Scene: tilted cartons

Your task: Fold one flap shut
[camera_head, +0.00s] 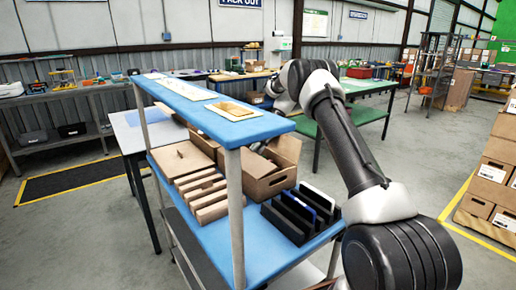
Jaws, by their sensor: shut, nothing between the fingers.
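An open brown cardboard carton (268,186) stands tilted on the blue middle shelf of the cart. One flap (286,149) stands up at its right back side, and other flaps are partly hidden by the cart post. My arm reaches over from the right and bends down behind the upper shelf. My gripper (262,144) shows only as a small dark part just above the carton, below the upper shelf edge. It is shut and empty. I cannot tell whether it touches a flap.
The blue upper shelf (262,126) overhangs the carton, with a grey post (235,210) in front. A black slotted rack (300,215) stands at the right front. Stacked boxes (495,165) stand at the far right.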

